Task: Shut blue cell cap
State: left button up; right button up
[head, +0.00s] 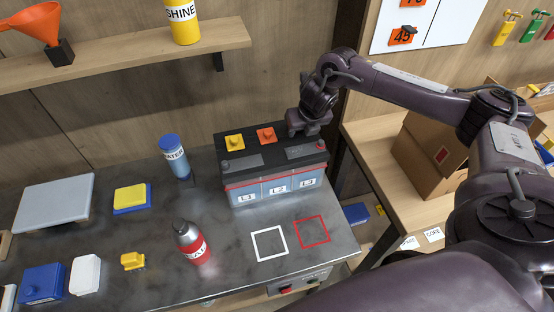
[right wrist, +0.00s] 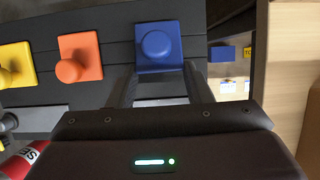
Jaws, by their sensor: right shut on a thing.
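The battery (head: 277,185) stands on the metal bench, with a black top and cells labelled L1, L2 and L3. A yellow cap (head: 234,142) and an orange cap (head: 266,134) sit on its top. My right gripper (head: 303,131) is over the right end of the top and hides the blue cap in the head view. In the right wrist view, the blue cap (right wrist: 158,46) shows its square plate and round knob at the fingertips. The gripper is shut on it. Whether the cap lies fully flat is hard to tell. My left gripper is out of view.
A blue water bottle (head: 174,157) stands left of the battery and a red bottle (head: 192,242) stands in front. White and red square outlines mark the bench front. A cardboard box (head: 425,150) is on the right shelf. A wooden shelf (head: 130,55) hangs above.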

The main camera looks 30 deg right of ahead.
jog(key=shift+o, duration=0.4)
jog(key=shift+r+p, duration=0.5)
notch_tip(320, 180, up, 7)
jog(key=p, duration=0.5)
jog(key=shift+p, duration=0.3)
